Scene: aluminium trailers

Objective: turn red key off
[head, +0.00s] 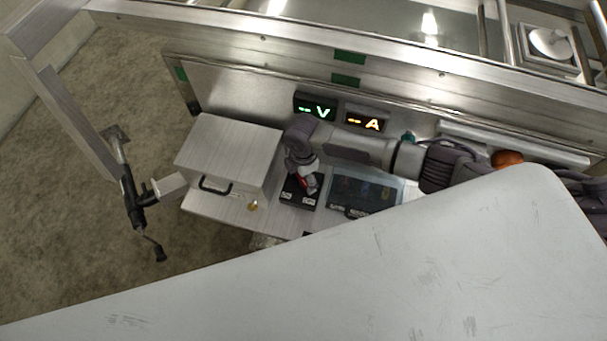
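The red key (303,182) sits on a small black switch plate (299,197) with white lettering along its lower edge. Only a little red shows; the rest of the key is hidden by my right gripper (307,180). My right arm reaches in from the right, and the gripper points down at the key, over the plate. Its fingertips are at the key, but I cannot tell whether they grip it. The key's exact angle is too small and covered to read. My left gripper is not in view.
A metal box with a black handle (216,188) stands left of the plate. A clear-covered switch panel (366,193) lies to its right. Behind, a green V display (314,107) and an orange A display (366,121) show dashes. A trailer wall (230,89) rises behind.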

